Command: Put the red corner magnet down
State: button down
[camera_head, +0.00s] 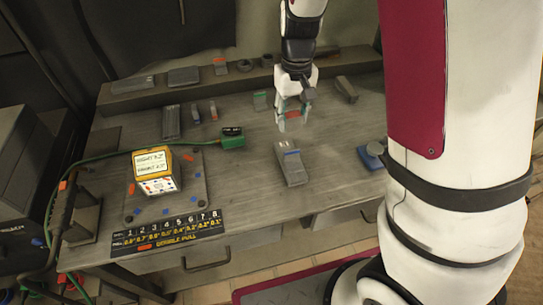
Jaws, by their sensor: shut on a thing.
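My gripper (293,119) hangs over the right-middle part of the workbench (237,185), fingers pointing down. It is shut on a small red piece, which I take to be the red corner magnet (293,114); the fingers hide much of it. The magnet appears above the bench top, but its exact height cannot be told from this one view.
A grey block with a blue stripe (290,163) lies just in front of the gripper. A yellow-and-white box (155,170) sits on a plate at left; a green connector (232,138) and cable are nearby. Small tools line the back. A blue item (371,156) is at right.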

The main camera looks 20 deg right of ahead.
jog(key=shift+s+a+f, duration=0.1)
jog(key=shift+a+f, duration=0.05)
jog(key=shift+f, duration=0.05)
notch_tip(320, 180, down, 10)
jog(key=shift+a+r, duration=0.1)
jog(key=shift+r, duration=0.15)
jog(key=c, duration=1)
grip_release()
jog(key=shift+f, duration=0.15)
jog(key=shift+o, duration=0.2)
